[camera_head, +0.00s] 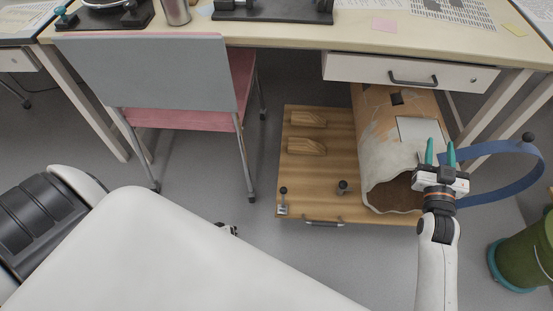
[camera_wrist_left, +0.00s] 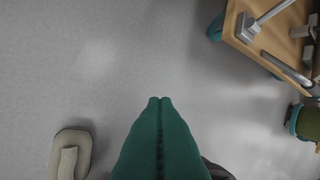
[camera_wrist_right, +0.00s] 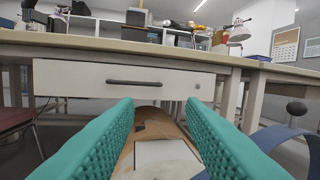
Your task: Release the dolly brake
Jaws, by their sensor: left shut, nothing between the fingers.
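The dolly is a wooden board (camera_head: 318,163) on the floor under the desk, with a dark bar handle (camera_head: 324,223) on its front edge. A black-knobbed lever on a metal plate (camera_head: 283,196), which looks like the brake, stands at its front-left corner. In the left wrist view a grey metal lever (camera_wrist_left: 250,24) and the board's edge (camera_wrist_left: 270,60) show at top right. My left gripper (camera_wrist_left: 160,101) is shut and empty, apart from the dolly; it is mostly hidden behind my white arm in the head view. My right gripper (camera_head: 440,154) is open and empty over the jar's front right.
A large broken clay jar (camera_head: 385,110) lies on the dolly's right side, beside wooden wedges (camera_head: 308,147) and a knobbed post (camera_head: 343,187). A blue strap (camera_head: 510,190) curves at right. A pink chair (camera_head: 180,118) stands left; a green bin (camera_head: 525,250) stands right.

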